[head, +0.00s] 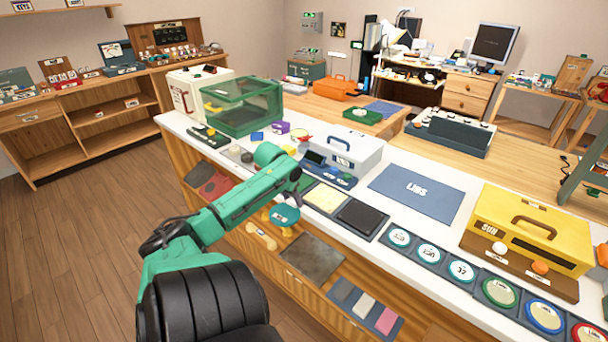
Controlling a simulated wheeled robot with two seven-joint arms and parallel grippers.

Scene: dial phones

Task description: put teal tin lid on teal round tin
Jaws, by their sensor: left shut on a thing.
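My left gripper (292,198) reaches over the front edge of the white counter, and its fingers are small and partly hidden by my arm. A teal round piece (284,216) with a pale mark shows just below the fingers, in front of the counter's wooden front. It looks like the teal tin lid, held in the shut gripper. I cannot make out the teal round tin for certain. A blue mat (416,191) marked LIDS lies bare on the counter to the right of the gripper. My right gripper is not in view.
A grey case (343,157) and a green clear-sided box (242,107) stand behind my gripper. A dark tray (361,217) and several labelled discs (429,254) line the front edge. A yellow box (530,228) stands at the right. Shelves below hold small things.

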